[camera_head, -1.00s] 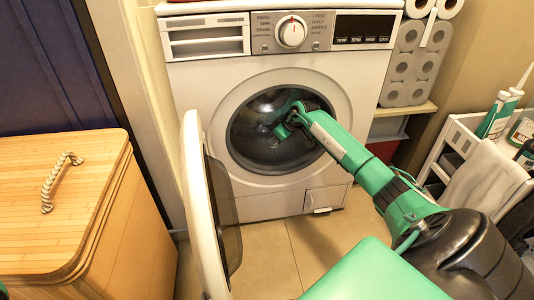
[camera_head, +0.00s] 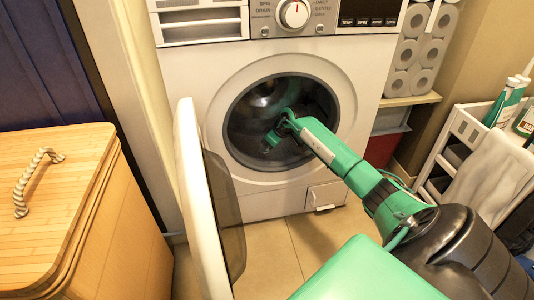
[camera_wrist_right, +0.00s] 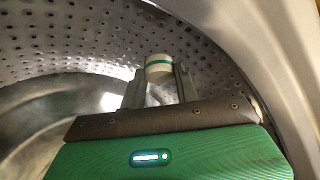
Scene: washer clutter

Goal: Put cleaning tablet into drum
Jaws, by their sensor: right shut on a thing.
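The washer drum (camera_head: 262,122) is open at the front, and its perforated metal wall (camera_wrist_right: 60,48) fills the right wrist view. My right gripper (camera_head: 272,138) reaches through the round opening into the drum. In the right wrist view my right gripper (camera_wrist_right: 160,78) is shut on the cleaning tablet (camera_wrist_right: 159,66), a small white round piece with a green band. The tablet is held at the fingertips, apart from the drum wall behind it. The tablet cannot be made out in the head view. My left gripper is not in view.
The washer door (camera_head: 205,205) stands swung open on the left of the opening. A wooden hamper (camera_head: 60,200) with a rope handle is at far left. A white cart (camera_head: 465,130) with bottles and a towel stands at right. Toilet rolls (camera_head: 418,50) stack beside the washer.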

